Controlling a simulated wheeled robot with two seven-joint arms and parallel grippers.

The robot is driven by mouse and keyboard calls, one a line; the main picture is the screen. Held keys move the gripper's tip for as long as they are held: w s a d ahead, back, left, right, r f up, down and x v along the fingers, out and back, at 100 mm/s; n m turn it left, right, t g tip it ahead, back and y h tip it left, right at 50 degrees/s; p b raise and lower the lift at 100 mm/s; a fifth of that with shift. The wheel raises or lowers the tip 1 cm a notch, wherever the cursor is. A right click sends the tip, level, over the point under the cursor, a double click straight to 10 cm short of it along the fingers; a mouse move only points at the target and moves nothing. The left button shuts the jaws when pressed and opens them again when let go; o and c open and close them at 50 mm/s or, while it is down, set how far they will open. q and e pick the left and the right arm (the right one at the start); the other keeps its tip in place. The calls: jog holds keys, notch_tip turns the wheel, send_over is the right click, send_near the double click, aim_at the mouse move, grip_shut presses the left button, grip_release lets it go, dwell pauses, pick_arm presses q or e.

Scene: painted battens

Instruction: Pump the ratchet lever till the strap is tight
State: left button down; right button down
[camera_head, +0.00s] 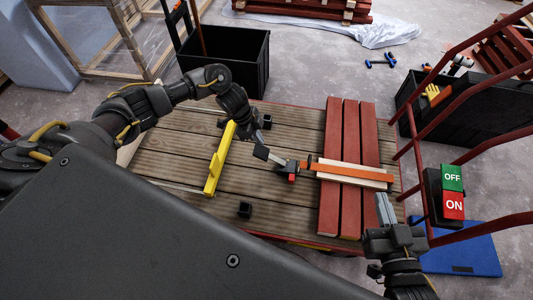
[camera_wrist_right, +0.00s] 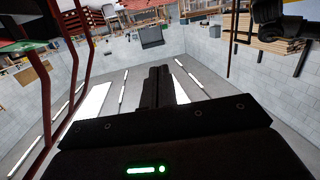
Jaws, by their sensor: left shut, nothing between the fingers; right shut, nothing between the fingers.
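The ratchet (camera_head: 301,164) sits on the plank deck at the left end of the orange strap (camera_head: 350,172). A small red piece (camera_head: 291,178) shows at the ratchet, probably its lever tip. The strap runs over a pale wood strip across red battens (camera_head: 332,205). I cannot tell how taut it is. My left gripper (camera_head: 262,153) is shut and empty, just left of the ratchet; contact is unclear. My right gripper (camera_head: 382,208) is shut and empty, beside the battens' right near end. Its fingers show in the right wrist view (camera_wrist_right: 159,85), with walls and floor behind.
Red rails and an OFF/ON switch box (camera_head: 453,190) are at the right. A black bin (camera_head: 240,65) stands behind the deck.

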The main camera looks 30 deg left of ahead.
jog(key=shift+s+d+f+m+g+h+p, duration=0.2)
jog(key=shift+d+f+g+h, duration=0.3)
jog(key=shift+f, duration=0.3)
jog(key=shift+s+d+f+m+g+h+p, duration=0.15)
jog(key=shift+d+f+g+h+p, duration=0.25)
jog(key=shift+d+f, duration=0.3)
jog(key=shift+s+d+f+m+g+h+p, duration=0.15)
jog(key=shift+d+f+g+h, duration=0.25)
jog(key=shift+f, duration=0.45)
jog(key=shift+w+d, duration=0.1)
jog(key=shift+d, duration=0.05)
